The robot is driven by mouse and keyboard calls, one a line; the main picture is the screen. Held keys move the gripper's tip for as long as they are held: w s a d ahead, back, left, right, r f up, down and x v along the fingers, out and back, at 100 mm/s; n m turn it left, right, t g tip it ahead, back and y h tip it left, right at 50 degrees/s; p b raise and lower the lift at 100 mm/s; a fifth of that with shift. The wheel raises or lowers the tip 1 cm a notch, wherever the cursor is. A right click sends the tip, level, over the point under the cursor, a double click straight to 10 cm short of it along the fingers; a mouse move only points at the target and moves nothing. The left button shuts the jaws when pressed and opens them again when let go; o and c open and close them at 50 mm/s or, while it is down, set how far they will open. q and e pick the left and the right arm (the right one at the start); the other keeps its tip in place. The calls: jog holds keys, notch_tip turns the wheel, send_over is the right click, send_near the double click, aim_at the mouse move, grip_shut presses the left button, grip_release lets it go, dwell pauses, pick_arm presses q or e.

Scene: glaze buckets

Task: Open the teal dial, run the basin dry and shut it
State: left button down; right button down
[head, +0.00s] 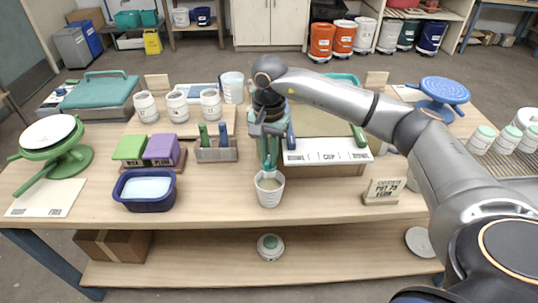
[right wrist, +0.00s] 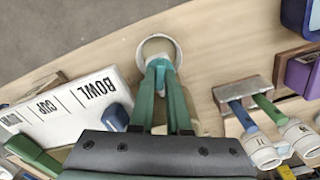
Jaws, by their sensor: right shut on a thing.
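My right gripper (head: 268,165) points down at a white cup (head: 269,190) near the table's front edge. The cup stands upright with something beige inside. A dark blue basin (head: 147,201) with pale contents stands left of it. I cannot make out a teal dial for certain; part of a teal rim (head: 346,78) shows behind my right arm. My left gripper is out of view.
A box with a white BOWL/CUP panel (head: 325,157) has blue and green handles. A tool holder (head: 216,154), green and purple blocks (head: 160,147), white jars (head: 177,107), a green turntable (head: 70,163) and a small sign (head: 383,191) surround the cup. The front edge is mostly clear.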

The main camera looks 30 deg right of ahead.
jog(key=m, duration=1.2)
jog(key=shift+r+m, duration=0.1)
jog(key=shift+m, duration=0.3)
dwell(0.3)
jog(key=c, duration=1.2)
grip_release()
jog(key=shift+o, duration=0.2)
jog(key=shift+r, duration=0.1)
notch_tip(320, 180, up, 12)
jog(key=shift+r, duration=0.15)
